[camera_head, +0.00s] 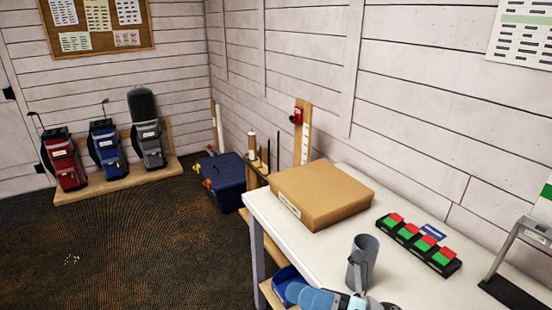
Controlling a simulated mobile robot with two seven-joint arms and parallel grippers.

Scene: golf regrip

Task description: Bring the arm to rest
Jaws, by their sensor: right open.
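My right arm comes in at the bottom edge, with a blue-grey link low in the view. My right gripper (357,290) is at the bottom, partly cut off by the frame edge. It is open and is close to a grey cup-like container (366,251) standing upright on the white workbench (300,255). The gripper overlaps the container's lower part in the picture; I cannot tell whether they touch. My left gripper is not in view.
A cardboard box (321,192) lies on the bench, with a black strip of red and green blocks (418,242) to its right. A metal stand (516,262) is at the right edge. Golf bags (105,146) stand along the far wall; a blue bin (224,180) is by the corner. Open floor lies left.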

